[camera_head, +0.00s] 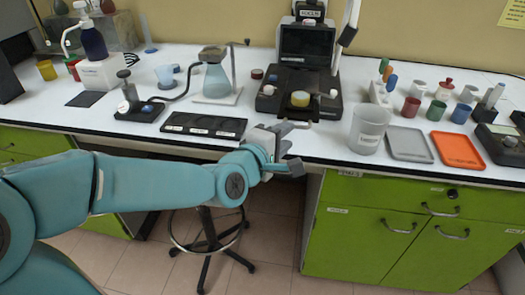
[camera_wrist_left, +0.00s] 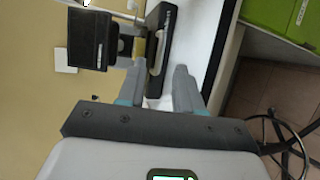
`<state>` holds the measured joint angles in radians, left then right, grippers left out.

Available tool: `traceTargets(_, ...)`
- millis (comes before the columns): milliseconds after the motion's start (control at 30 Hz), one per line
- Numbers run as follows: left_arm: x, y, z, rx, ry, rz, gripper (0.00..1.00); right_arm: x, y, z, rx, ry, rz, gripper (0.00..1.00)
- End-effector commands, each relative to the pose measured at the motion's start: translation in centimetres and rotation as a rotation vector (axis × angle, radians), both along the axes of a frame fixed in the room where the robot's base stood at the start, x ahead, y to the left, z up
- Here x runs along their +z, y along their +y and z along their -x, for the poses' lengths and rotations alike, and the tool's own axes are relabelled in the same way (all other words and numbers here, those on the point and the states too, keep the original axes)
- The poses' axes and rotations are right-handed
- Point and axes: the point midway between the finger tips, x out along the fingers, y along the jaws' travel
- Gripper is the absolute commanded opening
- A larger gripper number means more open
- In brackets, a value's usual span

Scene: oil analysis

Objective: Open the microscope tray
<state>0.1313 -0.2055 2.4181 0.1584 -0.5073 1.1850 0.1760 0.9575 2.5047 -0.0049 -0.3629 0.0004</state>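The black microscope (camera_head: 305,45) stands at the back of the white bench, with a dark screen and a low black base. My right gripper is not in view.
A clear beaker (camera_head: 368,130), a grey tray (camera_head: 408,144) and an orange tray (camera_head: 458,150) are to the right. A black slotted plate (camera_head: 203,125) and a flask stand (camera_head: 216,80) are to the left. Green cabinets (camera_head: 375,225) and a stool (camera_head: 210,240) are below.

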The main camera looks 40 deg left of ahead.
Motion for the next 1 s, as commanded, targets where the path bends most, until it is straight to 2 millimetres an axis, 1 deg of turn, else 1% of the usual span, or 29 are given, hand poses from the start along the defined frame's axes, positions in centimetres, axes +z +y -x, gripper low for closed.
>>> traceTargets(33, 0.5, -0.2, 1.3, 0.001, -0.006, 0.000, 0.35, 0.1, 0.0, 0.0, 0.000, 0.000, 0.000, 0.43)
traceTargets(167, 1.2, -0.6, 4.5, 0.001, -0.005, 0.001, 0.35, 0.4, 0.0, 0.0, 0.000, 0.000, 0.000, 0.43)
traceTargets(200, 1.2, -0.8, 5.4, 0.002, -0.006, 0.001, 0.35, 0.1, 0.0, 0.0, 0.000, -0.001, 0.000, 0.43)
traceTargets(233, 1.1, -0.8, 5.9, 0.003, -0.008, 0.000, 0.35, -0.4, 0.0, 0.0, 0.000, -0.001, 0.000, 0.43)
traceTargets(333, 1.3, -1.2, 7.7, -0.001, -0.009, 0.003, 0.35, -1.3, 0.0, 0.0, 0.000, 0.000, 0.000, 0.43)
traceTargets(633, 1.9, -1.3, 9.5, 0.004, -0.002, 0.000, 0.35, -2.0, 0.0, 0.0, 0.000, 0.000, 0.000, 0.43)
traceTargets(1000, 2.1, -1.5, 9.9, 0.000, 0.000, 0.000, 0.35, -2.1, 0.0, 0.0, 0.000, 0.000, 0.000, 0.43)
